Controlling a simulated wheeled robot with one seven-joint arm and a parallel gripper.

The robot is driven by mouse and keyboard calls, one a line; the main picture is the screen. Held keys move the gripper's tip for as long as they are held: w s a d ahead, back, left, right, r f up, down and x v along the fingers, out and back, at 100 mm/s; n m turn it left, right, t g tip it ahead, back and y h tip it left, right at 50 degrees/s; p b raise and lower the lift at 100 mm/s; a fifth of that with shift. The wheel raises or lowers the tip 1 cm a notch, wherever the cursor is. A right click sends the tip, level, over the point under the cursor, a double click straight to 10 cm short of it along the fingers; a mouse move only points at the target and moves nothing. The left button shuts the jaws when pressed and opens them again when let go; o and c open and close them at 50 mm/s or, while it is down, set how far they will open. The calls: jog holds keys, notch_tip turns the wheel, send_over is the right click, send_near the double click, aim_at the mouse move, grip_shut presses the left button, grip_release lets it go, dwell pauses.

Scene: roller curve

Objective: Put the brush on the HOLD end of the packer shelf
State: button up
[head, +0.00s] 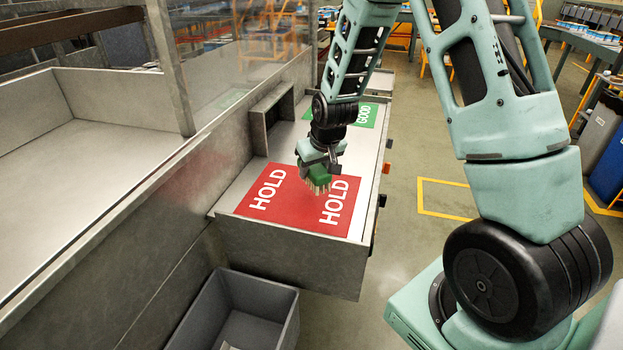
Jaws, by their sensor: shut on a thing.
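The brush (318,180) has a green back and pale bristles that point down. My gripper (321,163) is shut on the brush, over the red HOLD end (276,200) of the packer shelf (227,205). The brush covers part of the red area near the second HOLD word. I cannot tell from this view whether the bristles touch the surface or hang a little above it. The green GOOD end (364,114) lies farther back on the same shelf, partly behind my arm.
A metal divider (268,118) stands on the shelf between the two ends. A clear panel and post (170,65) rise at the left. A grey bin (237,310) stands below the shelf's near end. Open floor (420,155) lies to the right.

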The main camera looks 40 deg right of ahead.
jog(key=shift+f+p, duration=0.6)
jog(key=shift+f, duration=1.6)
jog(key=shift+f, duration=0.1)
jog(key=o, duration=1)
jog(key=shift+o, duration=0.2)
